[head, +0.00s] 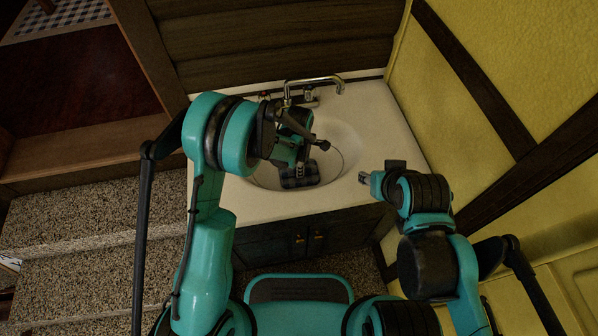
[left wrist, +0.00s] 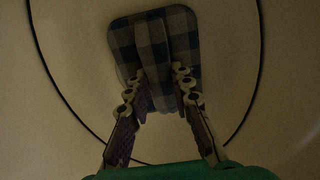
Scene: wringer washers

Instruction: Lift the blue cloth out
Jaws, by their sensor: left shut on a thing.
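The blue cloth (head: 300,178) is a dark checkered piece inside the round white sink basin (head: 345,140). In the left wrist view the blue cloth (left wrist: 150,42) lies against the pale basin, with a raised fold running down between the fingers. My left gripper (head: 299,170) reaches down into the basin; in the left wrist view my left gripper (left wrist: 161,85) is shut on the fold of the cloth. My right gripper (head: 366,179) is empty by the counter's right front edge; its finger gap is too small to judge.
A metal faucet (head: 312,84) stands behind the basin. The white counter (head: 400,135) is otherwise clear, with a dark cabinet (head: 275,243) below. A yellow wall (head: 480,110) is close on the right, and carpeted steps (head: 80,250) are on the left.

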